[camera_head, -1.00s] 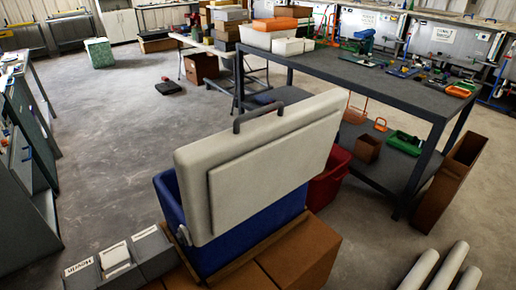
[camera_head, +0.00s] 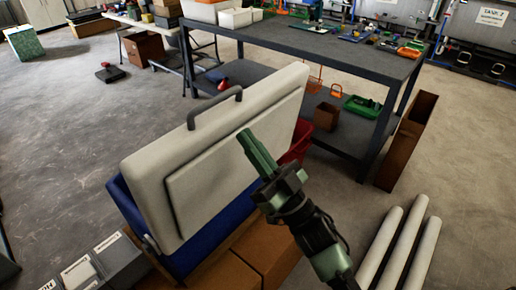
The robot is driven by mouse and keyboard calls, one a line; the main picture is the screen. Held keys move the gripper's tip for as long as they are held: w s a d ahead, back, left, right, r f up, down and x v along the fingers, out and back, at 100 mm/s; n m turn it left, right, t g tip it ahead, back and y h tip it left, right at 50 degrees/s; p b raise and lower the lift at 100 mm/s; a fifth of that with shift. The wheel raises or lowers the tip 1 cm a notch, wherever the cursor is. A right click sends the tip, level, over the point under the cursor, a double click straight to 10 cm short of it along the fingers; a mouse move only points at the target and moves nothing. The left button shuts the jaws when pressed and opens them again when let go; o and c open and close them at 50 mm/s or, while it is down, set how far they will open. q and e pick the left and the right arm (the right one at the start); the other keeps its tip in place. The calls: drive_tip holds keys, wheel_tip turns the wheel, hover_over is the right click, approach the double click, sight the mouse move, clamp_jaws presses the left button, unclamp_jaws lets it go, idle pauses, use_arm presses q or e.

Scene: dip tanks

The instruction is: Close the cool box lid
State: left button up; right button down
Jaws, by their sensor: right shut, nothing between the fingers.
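The cool box has a blue body (camera_head: 129,205) and a white lid (camera_head: 213,152) that stands open, upright and slightly tilted. A dark handle (camera_head: 214,107) sits on the lid's top edge. The cool box rests on brown cardboard boxes (camera_head: 268,250). My right gripper (camera_head: 249,142) is green and dark, comes in from the lower right, and is shut and empty. Its tip overlaps the lid's inner panel in the picture; I cannot tell whether it touches. The inside of the box is hidden behind the lid. My left gripper is not in view.
A dark workbench (camera_head: 345,58) stands behind on the right, with a red bin (camera_head: 299,140) between it and the lid. A tall brown box (camera_head: 408,140) and white rolls (camera_head: 402,250) stand or lie at right. Grey bins (camera_head: 117,258) are at lower left.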

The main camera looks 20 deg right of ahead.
sight(221, 117)
drive_tip(key=w+a+r, duration=0.1)
drive_tip(key=w+a+r+p, duration=0.1)
drive_tip(key=w, duration=0.1)
drive_tip(key=w+a+r+p, duration=0.1)
drive_tip(key=w, duration=0.1)
drive_tip(key=shift+w+a, duration=0.25)
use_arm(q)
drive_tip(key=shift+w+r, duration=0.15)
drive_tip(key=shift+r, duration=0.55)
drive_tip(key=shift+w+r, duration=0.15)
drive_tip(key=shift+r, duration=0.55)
use_arm(e)
drive_tip(key=shift+w+a+f, duration=0.1)
drive_tip(key=shift+w+a, duration=0.15)
drive_tip(key=shift+w, duration=0.1)
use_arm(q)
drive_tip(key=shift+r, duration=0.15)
use_arm(e)
drive_tip(key=shift+w+h, duration=0.1)
drive_tip(key=shift+h, duration=0.2)
